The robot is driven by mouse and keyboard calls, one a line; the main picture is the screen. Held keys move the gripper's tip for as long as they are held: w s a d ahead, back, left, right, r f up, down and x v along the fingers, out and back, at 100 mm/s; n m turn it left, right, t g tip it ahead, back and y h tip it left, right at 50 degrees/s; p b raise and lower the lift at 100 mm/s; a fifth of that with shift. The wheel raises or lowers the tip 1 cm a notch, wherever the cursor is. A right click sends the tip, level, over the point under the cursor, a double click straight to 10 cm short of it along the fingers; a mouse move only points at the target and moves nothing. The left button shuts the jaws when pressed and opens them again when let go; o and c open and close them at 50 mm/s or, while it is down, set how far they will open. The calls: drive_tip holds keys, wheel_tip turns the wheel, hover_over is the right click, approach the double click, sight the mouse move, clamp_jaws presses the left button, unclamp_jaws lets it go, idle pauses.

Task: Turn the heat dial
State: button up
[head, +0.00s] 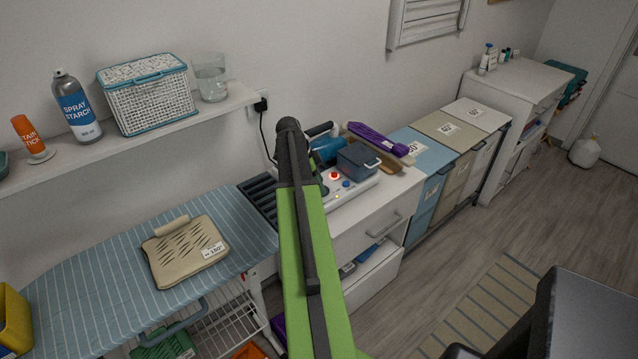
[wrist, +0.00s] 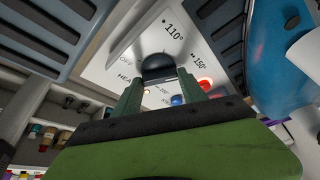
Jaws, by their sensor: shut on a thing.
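The heat dial (wrist: 156,62) is a dark round knob on a white panel (wrist: 122,70) marked "OFF", "HEA", "110°" and "150°" in the wrist view. The two green fingers of my gripper (wrist: 160,76) stand on either side of the dial and are shut on it. The dial's lower part and its pointer are hidden.
A blue iron (head: 325,148), a dark blue box (head: 357,160) and a purple item (head: 375,138) crowd the cabinet top. The striped ironing board (head: 100,285) is at left with a beige pad (head: 185,250). A shelf (head: 140,130) hangs above.

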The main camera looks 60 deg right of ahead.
drive_tip(key=shift+m, duration=0.6)
drive_tip(key=o, duration=1.4)
drive_tip(key=shift+c, duration=0.2)
drive_tip(key=shift+r, duration=0.1)
drive_tip(key=p+v, duration=1.1)
drive_tip(key=shift+w+r, duration=0.25)
drive_tip(key=shift+r, duration=0.1)
drive_tip(key=shift+d, duration=0.1)
drive_tip(key=shift+s, duration=0.1)
